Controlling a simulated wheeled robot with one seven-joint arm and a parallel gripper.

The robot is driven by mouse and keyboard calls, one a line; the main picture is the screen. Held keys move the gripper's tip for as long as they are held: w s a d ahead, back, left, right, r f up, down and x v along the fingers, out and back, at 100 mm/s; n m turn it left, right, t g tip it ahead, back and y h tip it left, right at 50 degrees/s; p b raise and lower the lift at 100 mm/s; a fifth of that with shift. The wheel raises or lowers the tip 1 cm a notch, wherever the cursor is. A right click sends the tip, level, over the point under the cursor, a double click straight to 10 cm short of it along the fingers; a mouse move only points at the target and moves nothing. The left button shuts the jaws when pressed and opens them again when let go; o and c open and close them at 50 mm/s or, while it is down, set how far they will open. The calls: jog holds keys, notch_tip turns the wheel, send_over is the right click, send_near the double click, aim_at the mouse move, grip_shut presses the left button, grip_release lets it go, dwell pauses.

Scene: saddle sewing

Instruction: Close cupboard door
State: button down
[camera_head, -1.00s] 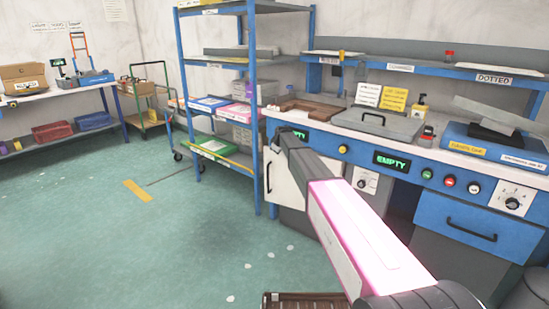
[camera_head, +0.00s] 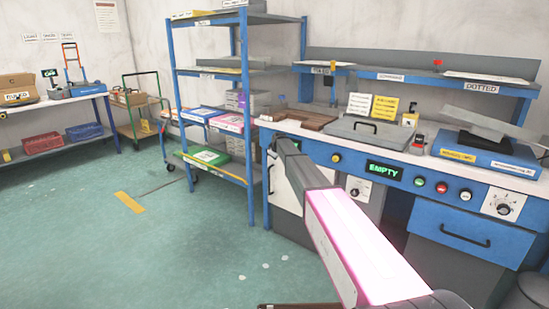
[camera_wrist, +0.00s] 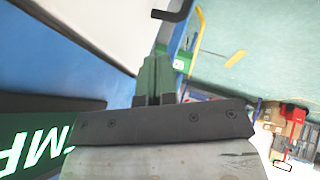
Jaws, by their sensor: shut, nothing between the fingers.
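The cupboard door (camera_head: 286,192) is a white panel under the left part of the workbench, with a dark handle near its left edge. My arm hides much of it, and I cannot tell how far it stands open. In the wrist view the white panel (camera_wrist: 95,25) fills the upper left, and its black handle (camera_wrist: 176,12) shows at the top. My gripper (camera_head: 284,147) is in front of the bench, close to the door's upper part. In the wrist view its fingers (camera_wrist: 157,75) are together and empty; I cannot tell whether they touch the door.
The workbench (camera_head: 400,160) carries a grey lidded case (camera_head: 370,134) and a blue machine (camera_head: 488,150). A green EMPTY display (camera_head: 384,171) is on its front. A blue shelf rack (camera_head: 250,120) stands just left of the door. The green floor (camera_head: 80,230) at left is clear.

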jog(key=shift+s, duration=0.1)
jog(key=s+a+r, duration=0.2)
jog(key=s+r, duration=0.6)
jog(key=s, duration=0.2)
jog(key=s+d+f+m+g, duration=0.2)
jog(key=s+d+f+m, duration=0.2)
jog(key=s, duration=1.3)
jog(key=s+d+f+m+g+h, duration=0.1)
jog(key=s+d+f+m, duration=0.3)
jog(key=s, duration=1.3)
jog(key=s+d+f+m+g, duration=0.3)
jog(key=s+d+f, duration=0.8)
jog(key=s, duration=0.6)
jog(key=shift+s+d+m+g+h, duration=0.3)
jog(key=shift+d+m+g+h, duration=0.1)
jog(key=shift+d+g, duration=0.2)
